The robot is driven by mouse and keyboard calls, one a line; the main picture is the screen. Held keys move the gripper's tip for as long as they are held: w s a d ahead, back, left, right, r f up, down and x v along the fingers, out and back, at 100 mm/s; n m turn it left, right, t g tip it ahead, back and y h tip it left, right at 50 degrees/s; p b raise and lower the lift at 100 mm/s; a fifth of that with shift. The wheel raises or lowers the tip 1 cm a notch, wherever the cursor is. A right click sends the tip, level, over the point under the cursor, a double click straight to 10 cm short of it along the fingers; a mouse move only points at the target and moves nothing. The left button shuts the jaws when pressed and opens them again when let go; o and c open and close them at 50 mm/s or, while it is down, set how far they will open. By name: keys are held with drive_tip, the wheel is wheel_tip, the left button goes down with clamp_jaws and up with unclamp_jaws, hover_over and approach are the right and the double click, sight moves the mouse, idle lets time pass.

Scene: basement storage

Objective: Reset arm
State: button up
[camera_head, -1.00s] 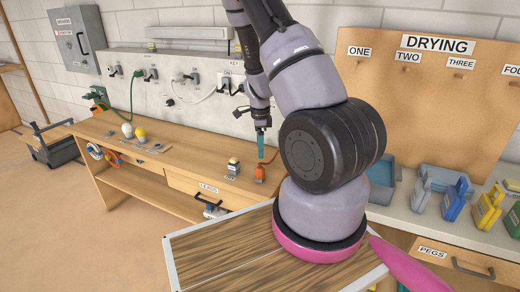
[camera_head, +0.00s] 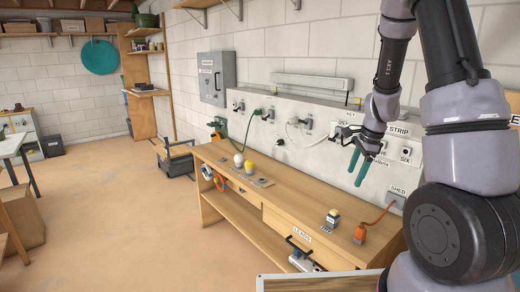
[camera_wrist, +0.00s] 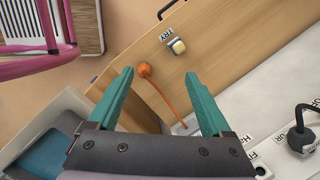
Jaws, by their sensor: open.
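My gripper (camera_head: 355,177) hangs in front of the white socket panel, above the right part of the wooden bench. Its two teal fingers are spread, with nothing between them. The wrist view also shows my gripper (camera_wrist: 159,73) open and empty, pointing over the bench edge. An orange plug-like piece (camera_head: 360,235) stands on the bench below, its orange cord running to the panel at the SHED label. In the wrist view the orange piece (camera_wrist: 145,70) appears between the fingertips but lies on the bench, apart from them.
A grey box (camera_head: 217,78) hangs on the wall. A green cord loops from the panel. Open floor (camera_head: 110,220) lies at left.

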drive_tip(key=s+a+r+n+t+y, duration=0.1)
drive_tip(key=s+a+r+n, duration=0.25)
drive_tip(key=r, duration=0.55)
drive_tip(key=s+a+r+n+t, duration=0.2)
drive_tip(key=s+r+n, duration=0.2)
drive_tip(key=r, duration=0.5)
drive_tip(key=s+a+r+n+t, duration=0.2)
drive_tip(key=s+r+n, duration=0.5)
drive_tip(key=s+r, duration=0.3)
drive_tip(key=shift+s+a+h, duration=0.15)
drive_tip(key=shift+s+h, duration=0.15)
drive_tip(key=shift+s, duration=1.1)
